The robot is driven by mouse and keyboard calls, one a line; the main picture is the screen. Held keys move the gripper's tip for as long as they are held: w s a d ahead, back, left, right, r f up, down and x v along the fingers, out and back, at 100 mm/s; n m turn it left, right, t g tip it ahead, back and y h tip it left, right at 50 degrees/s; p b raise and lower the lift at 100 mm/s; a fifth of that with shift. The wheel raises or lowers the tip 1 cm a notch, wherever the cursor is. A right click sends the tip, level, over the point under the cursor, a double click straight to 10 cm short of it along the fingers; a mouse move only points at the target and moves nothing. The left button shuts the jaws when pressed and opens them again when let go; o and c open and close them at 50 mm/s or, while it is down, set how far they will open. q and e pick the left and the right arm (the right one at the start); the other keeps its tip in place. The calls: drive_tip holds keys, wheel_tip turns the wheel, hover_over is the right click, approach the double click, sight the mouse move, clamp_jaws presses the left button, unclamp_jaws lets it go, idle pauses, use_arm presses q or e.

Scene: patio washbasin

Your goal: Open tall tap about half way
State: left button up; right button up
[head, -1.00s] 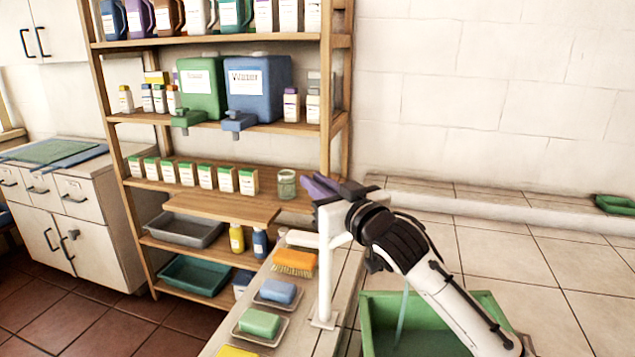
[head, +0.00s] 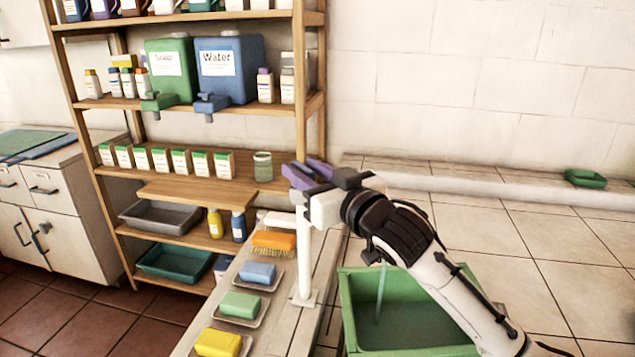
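The tall tap (head: 304,262) is a white upright post on the pale counter, left of a green basin (head: 348,310). A thin pale-blue stream of water (head: 380,292) falls into the basin. My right gripper (head: 306,172) is at the top of the tap, its arm coming from the lower right. Its two purple fingers show with a gap between them. The gripper and its wrist hide the tap's handle and most of the spout, so I cannot tell whether the fingers hold the handle. My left gripper is not in view.
Yellow (head: 218,344), green (head: 240,305) and blue (head: 258,272) soaps and an orange brush (head: 274,240) line the counter left of the tap. A wooden shelf (head: 210,190) with jugs and boxes stands behind. The tiled surface at right is mostly clear.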

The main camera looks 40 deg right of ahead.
sight(312, 176)
drive_tip(key=s, duration=0.5)
drive_tip(key=shift+s+a+b, duration=0.15)
drive_tip(key=shift+s+b, duration=0.05)
drive_tip(key=shift+b, duration=0.15)
